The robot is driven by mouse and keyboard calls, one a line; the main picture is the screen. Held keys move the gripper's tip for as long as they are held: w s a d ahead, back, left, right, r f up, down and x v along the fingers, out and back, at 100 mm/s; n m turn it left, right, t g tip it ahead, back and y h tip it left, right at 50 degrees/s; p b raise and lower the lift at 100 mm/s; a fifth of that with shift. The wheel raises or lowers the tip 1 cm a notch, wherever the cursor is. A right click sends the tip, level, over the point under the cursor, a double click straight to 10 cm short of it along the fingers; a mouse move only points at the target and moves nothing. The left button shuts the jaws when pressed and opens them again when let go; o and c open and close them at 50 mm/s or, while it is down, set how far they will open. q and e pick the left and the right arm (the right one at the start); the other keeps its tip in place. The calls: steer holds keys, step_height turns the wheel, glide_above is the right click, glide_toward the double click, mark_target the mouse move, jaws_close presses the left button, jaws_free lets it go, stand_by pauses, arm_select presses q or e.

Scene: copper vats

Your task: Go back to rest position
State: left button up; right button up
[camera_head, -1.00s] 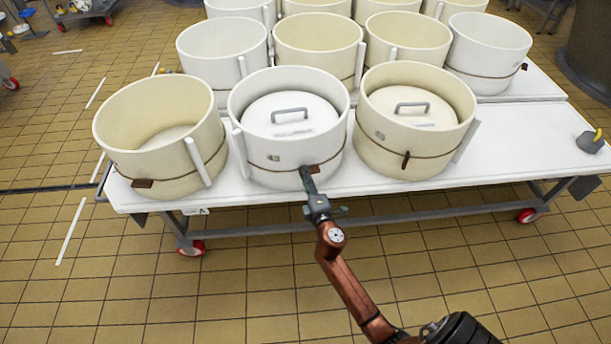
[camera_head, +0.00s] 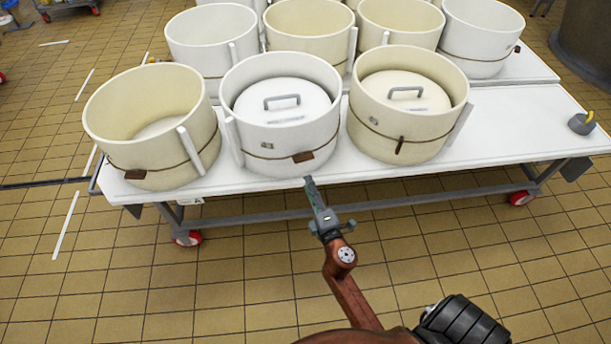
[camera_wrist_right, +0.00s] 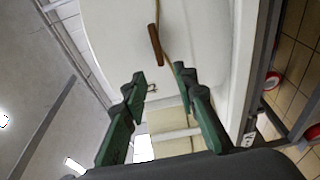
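My right gripper (camera_head: 309,184) is in front of the white table's near edge in the head view, just below the middle front mold. In the right wrist view its two green fingers (camera_wrist_right: 160,75) stand apart with nothing between them. The middle front mold (camera_head: 318,143) is white, with a cord and a brown tag (camera_head: 303,157) around it. A mold wall and a brown tag (camera_wrist_right: 155,45) show beyond the fingertips in the wrist view. My left gripper is not in view.
The white table (camera_head: 515,130) carries several round molds; two front ones hold lids (camera_head: 283,103) with grey handles. The left front mold (camera_head: 150,125) has no lid. A grey weight with a yellow handle (camera_head: 582,123) sits at the right end. The tiled floor in front is clear.

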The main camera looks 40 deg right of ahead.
steer(key=shift+s+a, duration=0.15)
steer(key=shift+s, duration=0.45)
